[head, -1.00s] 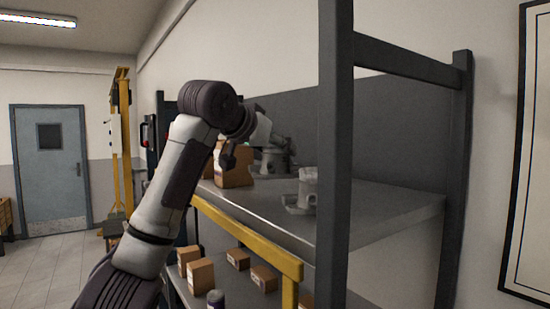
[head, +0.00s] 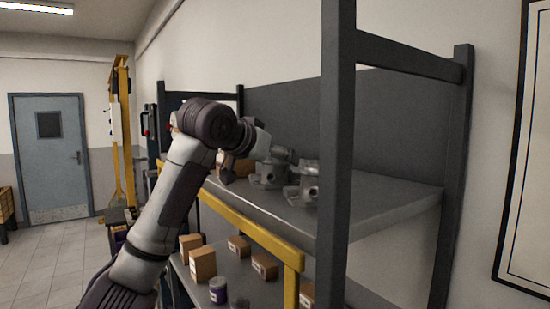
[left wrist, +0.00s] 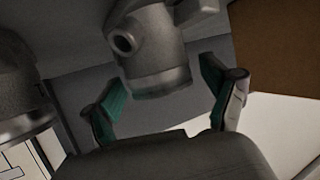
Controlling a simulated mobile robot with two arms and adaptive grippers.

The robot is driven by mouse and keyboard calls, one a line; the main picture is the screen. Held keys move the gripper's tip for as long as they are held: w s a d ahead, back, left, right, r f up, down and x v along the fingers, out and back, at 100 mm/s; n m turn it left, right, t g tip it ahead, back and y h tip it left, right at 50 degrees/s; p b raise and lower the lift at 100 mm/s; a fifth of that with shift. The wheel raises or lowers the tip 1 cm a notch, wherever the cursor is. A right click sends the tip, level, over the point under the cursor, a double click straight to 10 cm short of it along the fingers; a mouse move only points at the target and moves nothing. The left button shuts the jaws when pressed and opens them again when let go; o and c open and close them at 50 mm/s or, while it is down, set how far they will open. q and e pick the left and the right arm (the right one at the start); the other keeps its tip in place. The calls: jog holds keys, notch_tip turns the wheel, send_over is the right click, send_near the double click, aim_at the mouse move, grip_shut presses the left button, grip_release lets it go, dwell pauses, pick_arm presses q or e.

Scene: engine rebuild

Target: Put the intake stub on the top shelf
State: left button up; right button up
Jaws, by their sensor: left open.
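A grey metal part with a round side port, seemingly the intake stub (head: 268,174), stands on the raised grey shelf (head: 385,205). In the left wrist view the stub (left wrist: 155,50) is between and just beyond the green-padded fingers, with visible gaps on both sides. My left gripper (left wrist: 164,80) is open around its near end. In the head view my left gripper (head: 283,154) is at the top of the stub, partly hidden by my wrist. My right gripper is out of view.
A cardboard box (head: 241,168) sits behind my wrist on the same shelf. A dark upright post (head: 336,150) and a yellow front rail (head: 250,232) border the shelf. Small boxes (head: 203,264) and a can (head: 218,290) stand on the level below. The shelf's right part is clear.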

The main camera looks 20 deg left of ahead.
pick_arm(q)
jog(key=shift+s+a+b, duration=0.1)
jog(key=shift+s+b, duration=0.15)
jog(key=shift+b, duration=0.15)
jog(key=b+v, duration=0.5)
jog(key=v, duration=0.6)
jog(key=shift+r, duration=0.3)
jog(key=shift+s, duration=0.1)
